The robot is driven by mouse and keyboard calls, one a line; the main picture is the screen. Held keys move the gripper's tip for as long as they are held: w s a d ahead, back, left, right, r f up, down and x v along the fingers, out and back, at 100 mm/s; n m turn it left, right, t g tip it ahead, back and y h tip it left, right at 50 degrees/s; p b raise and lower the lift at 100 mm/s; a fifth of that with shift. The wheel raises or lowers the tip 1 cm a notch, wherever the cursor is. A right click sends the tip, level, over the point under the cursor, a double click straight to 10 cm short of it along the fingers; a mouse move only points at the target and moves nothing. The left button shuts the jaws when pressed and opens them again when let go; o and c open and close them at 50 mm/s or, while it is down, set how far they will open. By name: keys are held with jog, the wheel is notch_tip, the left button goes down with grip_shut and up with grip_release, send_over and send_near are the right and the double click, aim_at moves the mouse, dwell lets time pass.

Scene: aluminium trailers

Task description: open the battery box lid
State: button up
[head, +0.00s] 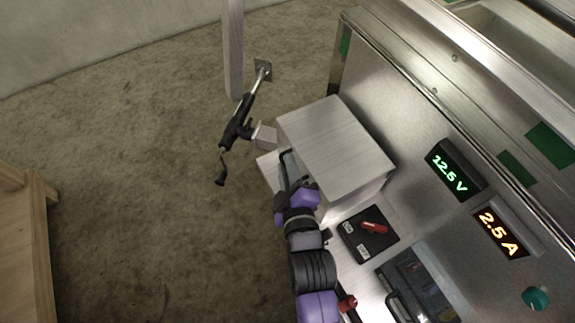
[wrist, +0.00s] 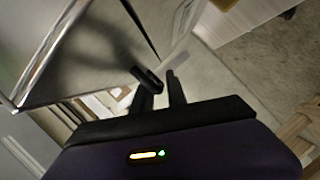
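The battery box (head: 358,190) is a brushed-metal box beside the trailer's instrument panel. Its flat grey lid (head: 335,138) lies shut on top. My gripper (head: 287,160) is at the lid's lower left edge, beside the box; whether it touches is unclear. In the wrist view my two dark fingers (wrist: 160,88) stand apart with a gap between them. A short dark bar lies by the left fingertip, and I cannot tell what it belongs to. A shiny metal face (wrist: 85,62) fills the left of that view. Nothing is clearly held.
The panel has a voltage display (head: 455,170) and a current display (head: 499,232). A red switch (head: 374,227) and a dark battery (head: 418,285) sit below the box. A trailer jack (head: 240,125) stands left. Carpet (head: 150,170) is clear; a wooden piece (head: 22,240) stands far left.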

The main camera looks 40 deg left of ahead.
grip_shut()
jog(key=shift+f, duration=0.1)
dwell(1.3)
